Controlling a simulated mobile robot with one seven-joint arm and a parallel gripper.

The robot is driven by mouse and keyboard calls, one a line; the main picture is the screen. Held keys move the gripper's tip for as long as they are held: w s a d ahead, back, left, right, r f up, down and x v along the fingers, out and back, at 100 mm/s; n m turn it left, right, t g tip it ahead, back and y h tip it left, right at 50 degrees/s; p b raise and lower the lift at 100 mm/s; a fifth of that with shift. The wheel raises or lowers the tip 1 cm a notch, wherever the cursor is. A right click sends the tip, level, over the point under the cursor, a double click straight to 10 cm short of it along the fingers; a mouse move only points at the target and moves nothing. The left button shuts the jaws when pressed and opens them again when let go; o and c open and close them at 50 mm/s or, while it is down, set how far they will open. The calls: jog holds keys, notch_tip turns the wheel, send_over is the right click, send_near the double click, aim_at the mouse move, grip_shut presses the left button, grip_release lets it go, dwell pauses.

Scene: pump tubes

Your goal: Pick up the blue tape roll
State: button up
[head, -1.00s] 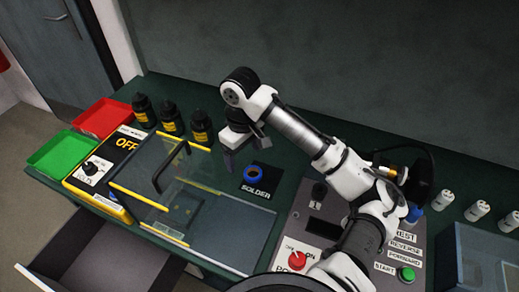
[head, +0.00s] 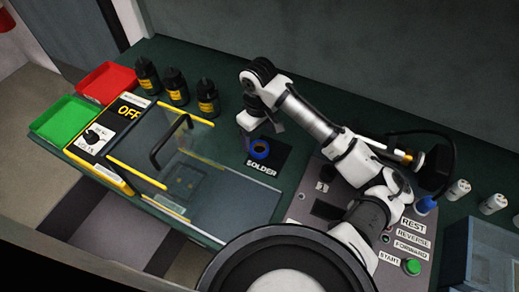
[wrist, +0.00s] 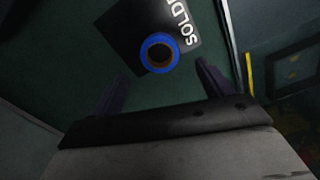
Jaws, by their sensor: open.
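The blue tape roll (head: 260,149) lies flat on the black mat marked SOLDER (head: 271,161) on the green table. In the wrist view the roll (wrist: 160,53) shows as a blue ring with a brown inner core, near the mat's corner. My gripper (head: 261,130) is just above and behind the roll in the head view. In the wrist view its two dark fingers (wrist: 162,82) are spread apart, with the roll ahead of the gap between them. Nothing is between the fingers.
A clear-lidded box (head: 180,180) with yellow edges and a black handle stands left of the mat. Several black bottles (head: 208,98) stand behind it. A control panel (head: 380,235) lies to the right. Red (head: 106,83) and green (head: 64,121) trays sit at far left.

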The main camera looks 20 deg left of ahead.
jog(key=f+b, duration=0.4)
jog(key=f, duration=0.1)
jog(key=shift+s+d+f+b, duration=0.1)
jog(key=shift+s+d+b, duration=0.1)
jog(key=shift+b, duration=0.15)
jog(key=c, duration=1.1)
jog(key=shift+o, duration=0.2)
jog(key=shift+r, duration=0.2)
